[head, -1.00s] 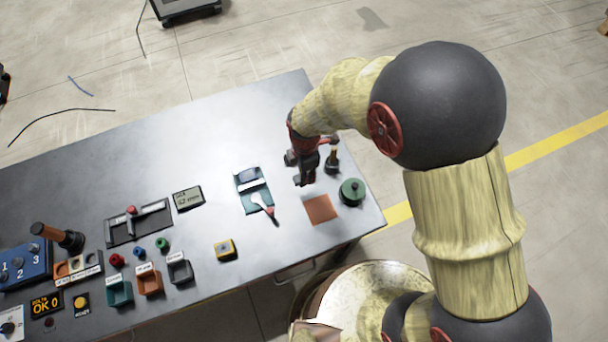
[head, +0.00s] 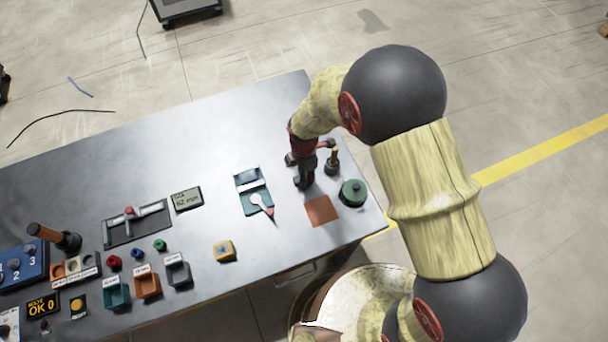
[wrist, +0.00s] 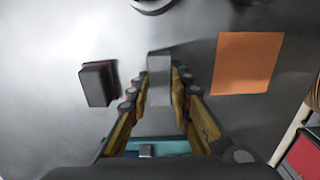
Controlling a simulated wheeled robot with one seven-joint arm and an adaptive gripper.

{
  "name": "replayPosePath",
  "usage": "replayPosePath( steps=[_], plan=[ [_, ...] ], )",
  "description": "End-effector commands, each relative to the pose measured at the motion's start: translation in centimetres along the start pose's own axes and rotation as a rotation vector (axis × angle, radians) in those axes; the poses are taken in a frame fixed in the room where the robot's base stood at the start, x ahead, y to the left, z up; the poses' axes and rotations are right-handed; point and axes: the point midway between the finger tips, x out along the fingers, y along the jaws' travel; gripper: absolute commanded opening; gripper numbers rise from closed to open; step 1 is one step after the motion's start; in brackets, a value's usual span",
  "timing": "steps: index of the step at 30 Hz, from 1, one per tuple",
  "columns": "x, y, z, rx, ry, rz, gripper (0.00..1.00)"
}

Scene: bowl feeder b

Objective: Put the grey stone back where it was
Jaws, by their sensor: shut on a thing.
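The grey stone (wrist: 158,66), a pale grey block, is between the fingers of my gripper (wrist: 159,88) in the wrist view. My gripper is shut on it. In the head view my gripper (head: 303,181) points down over the right part of the table, just above and left of the orange square (head: 321,211). The stone is hard to make out there, and I cannot tell whether it touches the table. A dark block (wrist: 98,84) with a reddish edge lies left of the fingers in the wrist view. The orange square also shows there, bare (wrist: 247,63).
A teal gauge (head: 251,184) with a red-tipped part lies left of my gripper. A dark stand with a brass top (head: 332,163) and a green round pot (head: 352,192) are close on the right. Small bins (head: 147,286) stand farther left. The table's back middle is clear.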

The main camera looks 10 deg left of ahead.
Motion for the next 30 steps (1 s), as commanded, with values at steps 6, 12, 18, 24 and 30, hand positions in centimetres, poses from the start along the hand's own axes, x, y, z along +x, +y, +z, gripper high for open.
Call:
replayPosePath(
  steps=[6, 12, 18, 24, 30],
  plan=[
    [0.3, 0.0, 0.0, 0.000, 0.000, -0.001, 0.28],
    [0.2, 0.0, 0.0, 0.000, 0.000, -0.001, 0.39],
    [0.2, 0.0, 0.0, 0.000, 0.000, -0.001, 0.39],
    [-0.6, 0.1, 0.0, 0.000, 0.000, 0.002, 0.39],
    [-4.1, 0.1, 0.0, 0.000, 0.000, 0.004, 0.39]
  ],
)
